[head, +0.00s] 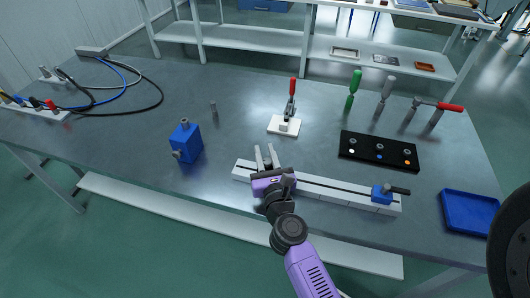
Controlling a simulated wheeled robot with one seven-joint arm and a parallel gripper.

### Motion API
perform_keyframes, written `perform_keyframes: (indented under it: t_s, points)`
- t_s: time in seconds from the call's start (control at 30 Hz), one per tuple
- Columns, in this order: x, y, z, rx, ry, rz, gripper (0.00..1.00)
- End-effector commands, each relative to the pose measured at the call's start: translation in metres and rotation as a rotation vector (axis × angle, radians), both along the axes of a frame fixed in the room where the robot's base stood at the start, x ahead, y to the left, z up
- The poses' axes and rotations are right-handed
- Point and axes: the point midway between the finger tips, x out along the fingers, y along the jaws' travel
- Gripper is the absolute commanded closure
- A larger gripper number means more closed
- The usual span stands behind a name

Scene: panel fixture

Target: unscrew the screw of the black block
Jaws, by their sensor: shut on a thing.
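A flat black block (400,157) lies at the right of the table in the head view. Three round grey fittings show along its top, with white, blue and orange dots in front of them. I cannot tell whether it is the task's black block, and no screw can be made out for certain. My gripper (266,156) is over the left part of a long white rail (335,190), well left of the flat black block. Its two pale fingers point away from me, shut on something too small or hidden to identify.
A blue block (381,194) with a dark handle sits at the rail's right end. A larger blue block (186,144) stands left. A red-handled clamp (291,104), upright tools (354,90) and a blue tray (470,212) surround the work area. Cables (130,85) lie far left.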

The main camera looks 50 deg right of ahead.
Motion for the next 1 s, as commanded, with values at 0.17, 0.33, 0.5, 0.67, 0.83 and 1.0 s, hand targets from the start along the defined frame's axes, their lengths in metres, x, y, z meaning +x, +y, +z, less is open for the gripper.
perform_keyframes:
  t_s: [0.17,0.33,0.5,0.67,0.83,1.0]
  points:
    - [0.0,0.0,0.001,-0.001,-0.001,0.001,0.55]
    - [0.0,0.0,0.0,0.0,0.0,0.0,0.55]
    - [-0.002,0.003,-0.001,0.001,0.001,0.0,0.55]
    - [-0.016,0.016,-0.003,0.003,0.0,0.0,0.55]
    - [-0.036,0.034,-0.004,0.001,0.0,0.001,0.55]
    - [-0.051,0.048,-0.003,0.001,-0.001,0.001,0.55]
